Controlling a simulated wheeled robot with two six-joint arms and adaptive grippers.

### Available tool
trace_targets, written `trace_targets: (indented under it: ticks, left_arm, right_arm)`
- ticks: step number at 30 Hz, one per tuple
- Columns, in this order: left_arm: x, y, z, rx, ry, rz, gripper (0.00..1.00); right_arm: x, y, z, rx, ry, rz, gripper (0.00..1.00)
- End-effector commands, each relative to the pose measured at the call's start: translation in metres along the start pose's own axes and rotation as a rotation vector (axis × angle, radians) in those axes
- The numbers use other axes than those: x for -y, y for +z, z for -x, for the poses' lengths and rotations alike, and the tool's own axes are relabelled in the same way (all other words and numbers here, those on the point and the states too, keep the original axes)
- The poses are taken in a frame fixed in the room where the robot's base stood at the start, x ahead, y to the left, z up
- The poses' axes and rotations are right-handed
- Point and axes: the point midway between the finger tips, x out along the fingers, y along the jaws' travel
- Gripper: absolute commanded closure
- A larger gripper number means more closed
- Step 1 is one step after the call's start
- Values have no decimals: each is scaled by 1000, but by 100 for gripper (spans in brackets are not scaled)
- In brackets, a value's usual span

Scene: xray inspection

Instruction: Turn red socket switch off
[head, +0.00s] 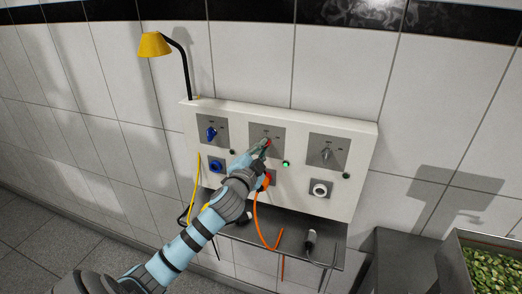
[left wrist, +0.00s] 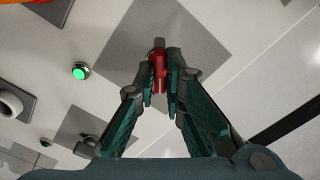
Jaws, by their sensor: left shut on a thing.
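The red switch (head: 267,143) is on a grey square plate in the middle of the white wall panel (head: 300,118). In the left wrist view the red switch (left wrist: 158,68) stands between the fingertips of my left gripper (left wrist: 160,85). My left gripper (head: 262,150) is shut on it and partly hides it in the head view. A green light (head: 285,164) is lit below and right of the switch; it also shows in the left wrist view (left wrist: 80,72). The red socket (head: 271,178) below is partly hidden by my wrist, with an orange plug and cable at it. My right gripper is not in view.
A blue switch (head: 210,133) and blue socket (head: 216,166) are on the left; a grey switch (head: 326,154) and white socket (head: 320,189) are on the right. A yellow lamp (head: 154,44) rises above the panel. A metal shelf (head: 292,243) with cables lies below.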

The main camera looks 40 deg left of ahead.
Motion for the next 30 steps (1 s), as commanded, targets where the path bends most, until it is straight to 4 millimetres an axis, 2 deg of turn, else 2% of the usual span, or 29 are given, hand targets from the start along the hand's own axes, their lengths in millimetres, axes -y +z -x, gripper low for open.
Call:
trace_targets:
  ticks: [21, 30]
  left_arm:
    - [-2, 1, 0, 2, 1, 640, 100]
    - [-2, 1, 0, 2, 1, 826, 100]
  right_arm:
    - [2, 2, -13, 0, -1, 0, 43]
    - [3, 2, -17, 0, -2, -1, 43]
